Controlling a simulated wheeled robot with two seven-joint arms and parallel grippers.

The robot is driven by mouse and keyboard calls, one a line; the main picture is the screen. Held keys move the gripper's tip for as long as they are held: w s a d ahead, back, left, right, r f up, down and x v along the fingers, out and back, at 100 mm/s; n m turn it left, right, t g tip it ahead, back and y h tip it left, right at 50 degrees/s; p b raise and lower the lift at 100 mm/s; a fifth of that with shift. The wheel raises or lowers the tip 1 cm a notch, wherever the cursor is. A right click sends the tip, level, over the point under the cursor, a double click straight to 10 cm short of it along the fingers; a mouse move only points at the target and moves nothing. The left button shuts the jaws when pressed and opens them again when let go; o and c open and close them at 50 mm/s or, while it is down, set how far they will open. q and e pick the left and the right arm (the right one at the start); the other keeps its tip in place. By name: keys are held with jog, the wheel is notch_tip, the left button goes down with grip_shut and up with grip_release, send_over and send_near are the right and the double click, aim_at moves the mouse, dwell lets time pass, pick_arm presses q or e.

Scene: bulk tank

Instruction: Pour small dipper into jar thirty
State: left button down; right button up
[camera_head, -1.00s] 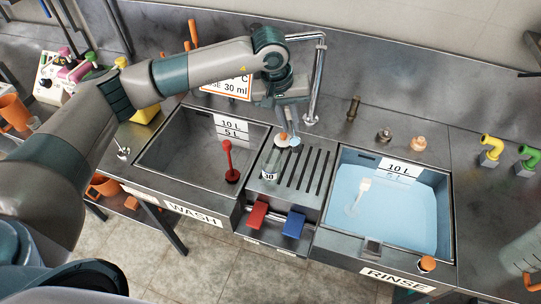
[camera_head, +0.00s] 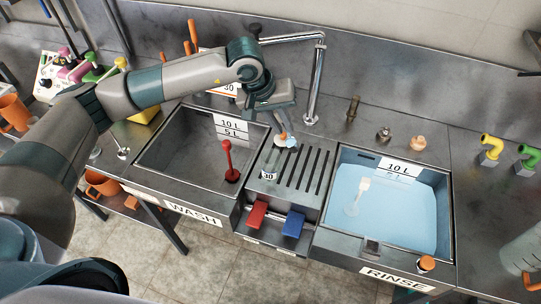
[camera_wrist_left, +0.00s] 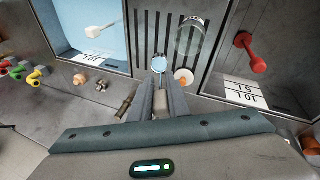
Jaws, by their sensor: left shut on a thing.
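The jar marked 30 (camera_head: 269,162) stands on the slotted drainboard between the two sinks; it also shows in the left wrist view (camera_wrist_left: 190,37). My left gripper (camera_head: 281,128) is shut on the small dipper (camera_head: 291,142), just above and behind the jar. In the left wrist view the dipper's pale blue, round cup (camera_wrist_left: 159,64) shows beyond the fingertips (camera_wrist_left: 160,84), beside the jar and apart from its mouth in that picture. An orange and white round piece (camera_wrist_left: 183,76) is close to the fingers. My right gripper is not in view.
The wash sink (camera_head: 165,187) on the left looks empty apart from a red-handled plug (camera_head: 228,160). The rinse sink (camera_head: 447,220) holds blue liquid and a white-handled piece (camera_head: 361,190). A tall faucet (camera_head: 316,80) rises behind the drainboard. Red (camera_head: 257,214) and blue (camera_head: 293,224) pedals are at the front.

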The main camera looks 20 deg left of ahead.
pick_arm(q)
jog(key=shift+s+a, duration=0.1)
jog(key=shift+a, duration=0.1)
jog(key=shift+s+a+f+t+h, duration=0.1)
jog(key=shift+s+a+t+h, duration=0.2)
jog(key=shift+s+a+h, duration=0.1)
dwell(0.3)
jog(key=shift+s+a, duration=0.35)
jog(key=shift+a, duration=0.05)
jog(key=shift+r+t+h, duration=0.2)
jog(key=shift+t+h, duration=0.1)
